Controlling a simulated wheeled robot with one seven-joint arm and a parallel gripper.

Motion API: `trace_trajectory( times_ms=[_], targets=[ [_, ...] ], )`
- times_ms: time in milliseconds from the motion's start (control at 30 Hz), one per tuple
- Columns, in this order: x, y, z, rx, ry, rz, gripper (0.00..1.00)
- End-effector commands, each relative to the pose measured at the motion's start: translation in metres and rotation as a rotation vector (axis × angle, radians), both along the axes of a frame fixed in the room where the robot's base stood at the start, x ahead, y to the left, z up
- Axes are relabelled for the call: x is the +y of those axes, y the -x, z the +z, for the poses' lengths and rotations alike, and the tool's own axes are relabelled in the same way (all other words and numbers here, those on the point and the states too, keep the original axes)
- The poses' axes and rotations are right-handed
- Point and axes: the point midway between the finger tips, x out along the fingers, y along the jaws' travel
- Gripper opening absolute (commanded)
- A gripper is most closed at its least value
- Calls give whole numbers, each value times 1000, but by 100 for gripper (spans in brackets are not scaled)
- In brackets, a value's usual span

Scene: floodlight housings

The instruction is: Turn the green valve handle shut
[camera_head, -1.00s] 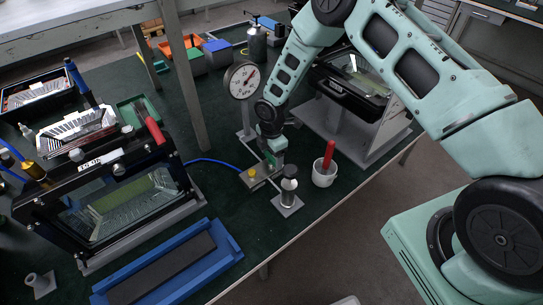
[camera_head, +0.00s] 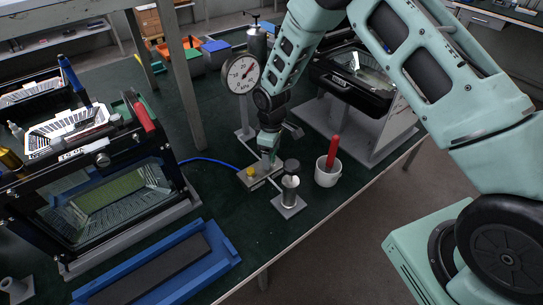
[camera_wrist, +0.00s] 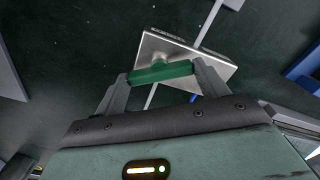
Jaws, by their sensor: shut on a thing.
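The green valve handle (camera_wrist: 160,73) is a short bar, seen in the wrist view between my gripper's two fingers. My gripper (camera_wrist: 162,80) is shut on it, one finger at each end of the bar. The valve's metal base plate (camera_wrist: 178,48) lies beyond the handle. In the head view, my gripper (camera_head: 270,158) points down over the base plate (camera_head: 262,178) on the green table, and mostly hides the handle.
A yellow knob (camera_head: 250,172) sits on the plate. A round gauge (camera_head: 242,73) stands behind. A dark-capped metal cylinder (camera_head: 290,185) and a white cup (camera_head: 327,175) with a red tool stand close to the right. A blue tray (camera_head: 165,265) lies at front left.

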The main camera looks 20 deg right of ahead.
Motion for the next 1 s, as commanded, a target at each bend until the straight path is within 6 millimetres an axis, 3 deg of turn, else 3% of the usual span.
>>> trace_trajectory(
  times_ms=[500,1000],
  targets=[
    [0,-1,0,-3,0,-428,50],
    [0,-1,1,-3,-1,-586,50]
  ],
)
